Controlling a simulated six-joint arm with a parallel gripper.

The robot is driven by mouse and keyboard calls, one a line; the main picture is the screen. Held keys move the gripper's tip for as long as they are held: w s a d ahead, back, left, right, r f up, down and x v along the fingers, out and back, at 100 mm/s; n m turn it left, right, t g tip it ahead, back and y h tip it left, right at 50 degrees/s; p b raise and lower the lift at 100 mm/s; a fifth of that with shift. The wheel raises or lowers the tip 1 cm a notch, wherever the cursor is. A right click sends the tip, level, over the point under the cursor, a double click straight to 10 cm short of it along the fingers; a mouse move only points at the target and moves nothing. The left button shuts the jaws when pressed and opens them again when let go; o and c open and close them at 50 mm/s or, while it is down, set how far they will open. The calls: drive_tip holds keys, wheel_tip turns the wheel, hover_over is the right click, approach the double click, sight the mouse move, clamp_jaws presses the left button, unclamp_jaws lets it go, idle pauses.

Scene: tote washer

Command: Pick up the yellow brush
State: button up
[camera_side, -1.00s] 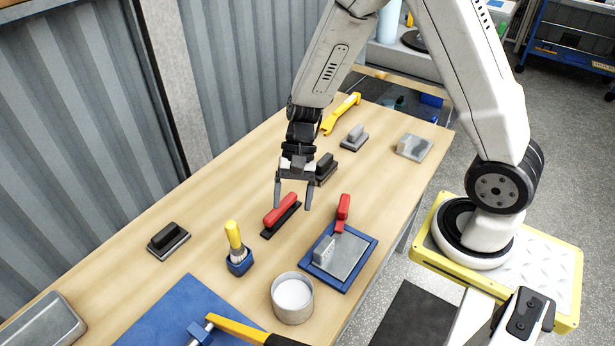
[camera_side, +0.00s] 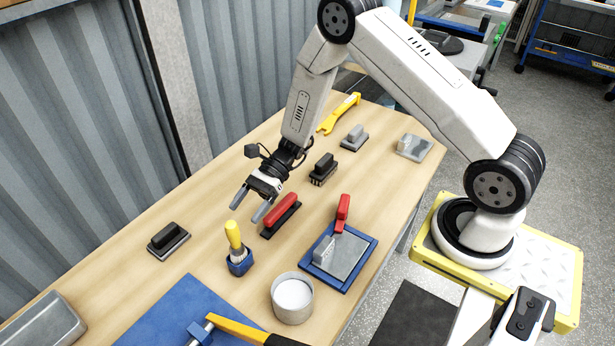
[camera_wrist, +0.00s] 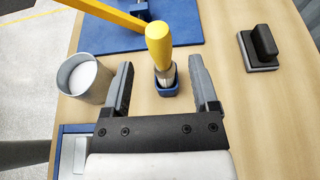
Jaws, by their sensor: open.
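The yellow brush (camera_side: 233,236) stands upright, handle up, in a small blue holder (camera_side: 239,264) on the wooden table. Its pale bristles sit in the holder. In the wrist view the yellow brush (camera_wrist: 159,45) appears between and just beyond my fingers, with the blue holder (camera_wrist: 166,88) beneath it. My gripper (camera_side: 248,205) is open and empty, tilted, above the table and a little behind the brush. In the wrist view my gripper (camera_wrist: 162,78) has one finger on each side of the brush, and neither visibly touches it.
A red-handled block (camera_side: 281,212) lies close to my gripper. A white-filled cup (camera_side: 293,299) and blue tray (camera_side: 367,256) stand to the right. A black-handled block (camera_side: 168,240) sits left.

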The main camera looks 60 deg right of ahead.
sight(228, 235)
drive_tip(key=shift+x, duration=3.85)
drive_tip(key=shift+r, duration=0.1)
clamp_jaws()
